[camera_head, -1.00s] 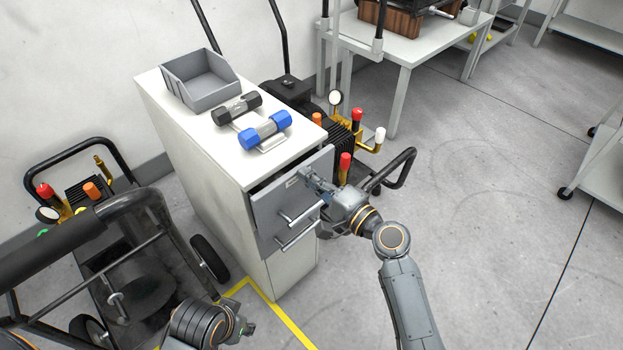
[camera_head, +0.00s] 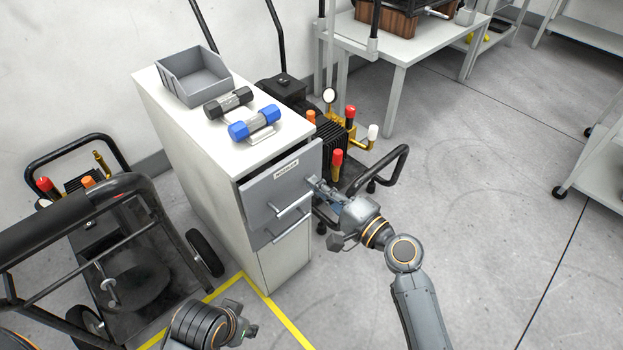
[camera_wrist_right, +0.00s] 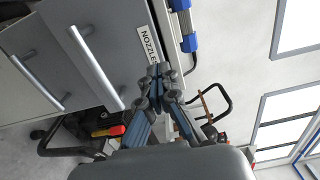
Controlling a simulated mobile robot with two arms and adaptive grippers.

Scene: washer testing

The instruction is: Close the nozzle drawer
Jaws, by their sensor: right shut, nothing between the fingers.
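The nozzle drawer (camera_head: 290,187) is the top drawer of the white cabinet, with a grey front, a bar handle and a "NOZZLES" label (camera_head: 286,168). Its front stands out from the cabinet, with a dark gap behind its upper edge, so it is partly open. My right gripper (camera_head: 313,183) is shut and empty at the right edge of the drawer front. In the right wrist view its closed fingertips (camera_wrist_right: 154,78) are beside the label; I cannot tell whether they touch the front. My left gripper (camera_head: 243,329) is low in the head view, away from the drawer; its fingers are unclear.
A lower drawer (camera_head: 288,228) with its own handle is under it. A grey bin (camera_head: 195,82) and black and blue dumbbell-shaped parts (camera_head: 254,124) sit on the cabinet top. Pressure washers stand on both sides. Floor at the right is open.

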